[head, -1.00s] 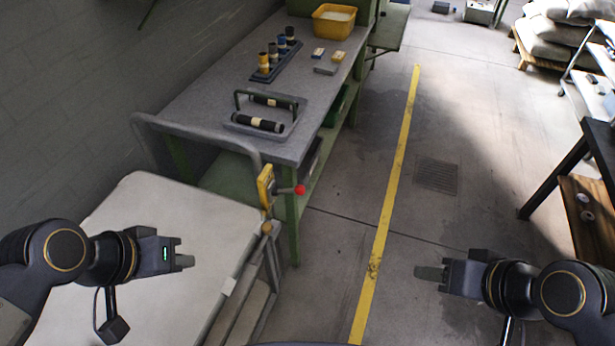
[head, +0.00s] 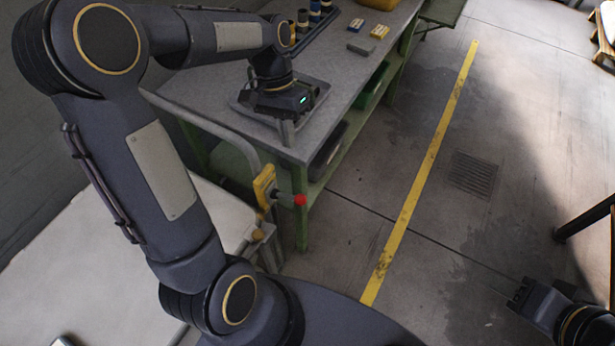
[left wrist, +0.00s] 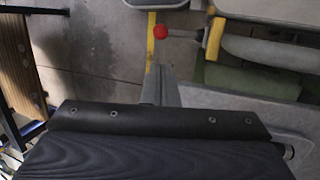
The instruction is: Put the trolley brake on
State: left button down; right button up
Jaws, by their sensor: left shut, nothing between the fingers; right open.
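The trolley (head: 110,262) stands at the left, with a grey tubular handle (head: 205,122) and a pale top partly hidden by my left arm. The left wrist view also shows the red knob (left wrist: 160,32) and the yellow bracket (left wrist: 214,38). My left gripper (head: 287,132) is shut and empty, pointing down over the bench corner, above and apart from the knob. My right gripper (head: 517,293) is open at the lower right, far from the trolley.
A green-legged workbench (head: 340,85) stands just behind the brake. A grey tray (head: 245,103) on it is partly hidden by my left gripper. Small blue and yellow boxes (head: 379,32) lie farther back.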

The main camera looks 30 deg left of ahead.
aim_at(302, 195)
pick_arm(q)
jog(key=shift+s, duration=0.1)
jog(key=p+x, duration=0.1)
jog(key=x, duration=1.3)
jog(key=shift+p, duration=0.3)
jog(key=shift+d+f+y+b, duration=0.5)
jog(key=shift+y+b, duration=0.1)
jog(key=d+f+n+y+b, duration=0.1)
jog(key=d+f+y+b, duration=0.2)
jog(key=f+y+b, duration=0.5)
jog(key=shift+f+t+y+b, duration=0.4)
jog(key=shift+f+b, duration=0.25)
jog(key=shift+b, duration=1)
